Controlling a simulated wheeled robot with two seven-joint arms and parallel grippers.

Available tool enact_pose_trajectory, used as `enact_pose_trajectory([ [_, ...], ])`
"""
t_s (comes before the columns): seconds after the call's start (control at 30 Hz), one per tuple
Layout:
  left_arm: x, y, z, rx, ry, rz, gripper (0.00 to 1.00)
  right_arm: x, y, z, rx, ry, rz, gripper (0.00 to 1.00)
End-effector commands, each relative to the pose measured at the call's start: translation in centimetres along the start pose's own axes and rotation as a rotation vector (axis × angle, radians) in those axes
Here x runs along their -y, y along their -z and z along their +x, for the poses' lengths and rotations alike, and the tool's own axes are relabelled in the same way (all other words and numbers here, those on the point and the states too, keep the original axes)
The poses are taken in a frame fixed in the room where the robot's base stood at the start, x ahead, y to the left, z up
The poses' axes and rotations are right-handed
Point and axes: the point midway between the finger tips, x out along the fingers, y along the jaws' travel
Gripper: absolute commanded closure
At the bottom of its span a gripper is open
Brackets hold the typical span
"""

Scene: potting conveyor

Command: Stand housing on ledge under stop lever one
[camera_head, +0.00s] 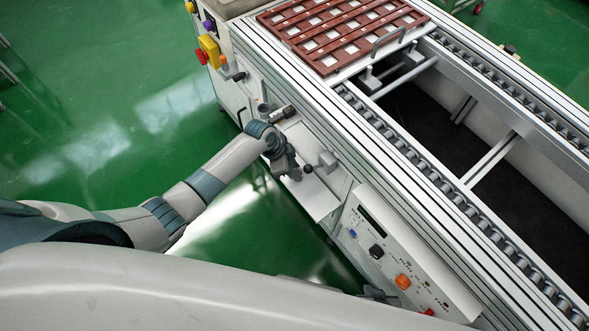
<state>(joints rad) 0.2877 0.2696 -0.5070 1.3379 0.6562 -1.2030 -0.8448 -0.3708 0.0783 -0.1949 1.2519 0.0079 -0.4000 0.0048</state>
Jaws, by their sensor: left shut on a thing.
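My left gripper (293,172) is shut at the side of the machine, just above a pale ledge (317,203). The thing between its fingers, taken to be the housing, is mostly hidden by the gripper and too small to make out clearly. A black round knob (307,169) shows right beside the fingertips. A light grey block-like part (327,160) is just to the right. A dark and light cylindrical handle (283,114) sticks out above the wrist. I cannot tell which part is stop lever one. A small grey part low in the view, perhaps my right gripper (375,293), is mostly hidden.
A control panel (405,262) with orange, black and blue knobs slopes out at the lower right of the ledge. The roller conveyor (425,165) runs along the top, with a red-brown tray (335,60) at its far end. A yellow switch box (209,50) is at upper left.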

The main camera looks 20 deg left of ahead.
Motion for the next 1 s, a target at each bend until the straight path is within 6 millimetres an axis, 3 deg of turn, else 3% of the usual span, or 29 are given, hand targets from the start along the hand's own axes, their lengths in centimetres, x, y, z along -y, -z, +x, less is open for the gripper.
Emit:
enact_pose_trajectory([
  [0.23,0.0,-0.2,0.3,0.001,0.0,0.0,1.0,0.1,-0.6,0.1,0.018,0.001,0.001,1.0],
  [0.27,0.0,-0.1,0.3,0.001,0.0,0.0,0.69,0.1,-0.7,0.0,0.022,0.002,0.001,1.0],
  [0.33,0.0,-0.1,0.3,0.0,0.0,0.0,0.55,0.2,-0.9,-0.1,0.024,0.002,0.002,1.0],
  [0.6,0.0,-0.1,0.2,0.0,0.0,0.0,0.55,0.3,-1.7,-0.4,0.032,0.003,0.004,1.0],
  [0.97,0.0,-0.1,-1.3,0.001,0.001,0.003,0.55,0.1,-0.8,0.0,0.018,0.001,0.002,1.0],
  [1.0,0.0,-0.9,-1.4,0.002,-0.001,0.0,0.55,0.0,-0.7,0.1,0.02,0.0,0.002,1.0],
])
